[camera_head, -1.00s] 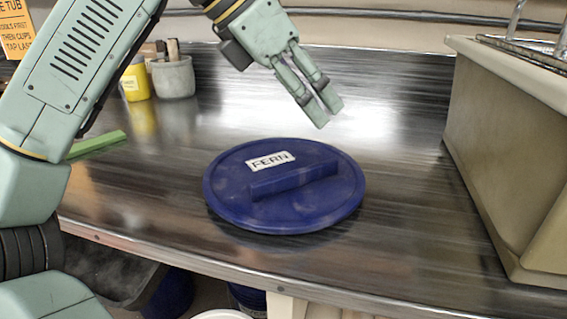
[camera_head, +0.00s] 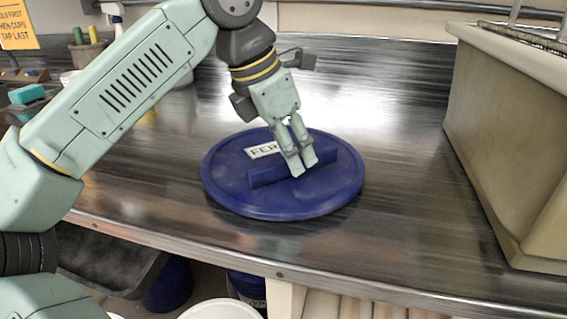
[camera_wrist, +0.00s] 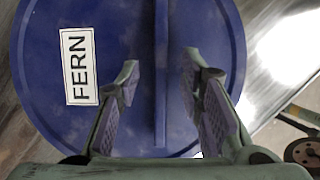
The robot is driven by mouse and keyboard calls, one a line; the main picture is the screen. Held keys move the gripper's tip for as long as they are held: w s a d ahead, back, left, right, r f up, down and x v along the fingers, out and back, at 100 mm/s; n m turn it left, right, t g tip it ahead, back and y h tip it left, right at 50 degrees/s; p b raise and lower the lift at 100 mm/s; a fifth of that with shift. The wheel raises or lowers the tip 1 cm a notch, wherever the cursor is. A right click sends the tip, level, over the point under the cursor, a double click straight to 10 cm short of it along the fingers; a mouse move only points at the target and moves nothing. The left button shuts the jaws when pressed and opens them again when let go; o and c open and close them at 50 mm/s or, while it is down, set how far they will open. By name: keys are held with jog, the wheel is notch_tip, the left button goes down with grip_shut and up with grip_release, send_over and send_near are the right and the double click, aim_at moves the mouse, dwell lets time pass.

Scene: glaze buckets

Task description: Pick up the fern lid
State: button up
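The fern lid (camera_head: 225,190) is a round blue disc lying flat on the dark metal counter, with a straight raised bar (camera_head: 262,177) across its top. Its white FERN label is partly hidden behind my gripper in the head view. My gripper (camera_head: 303,172) points down over the middle of the lid, its fingertips at the bar. In the wrist view my gripper (camera_wrist: 161,75) is open, with the bar (camera_wrist: 161,45) of the lid (camera_wrist: 35,60) running between the two fingers. A gap shows on each side of the bar. I cannot tell whether the fingertips touch the lid's top.
A large beige box-like basin (camera_head: 505,140) stands at the right of the counter. A teal block (camera_head: 27,94) lies at the far left. A white bucket (camera_head: 222,309) is below the counter's front edge. Counter around the lid is clear.

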jog(key=shift+w+d+f, duration=0.1)
jog(key=shift+d+f, duration=0.1)
jog(key=shift+f, duration=0.3)
jog(key=shift+f, duration=0.1)
jog(key=shift+c, duration=0.3)
grip_shut()
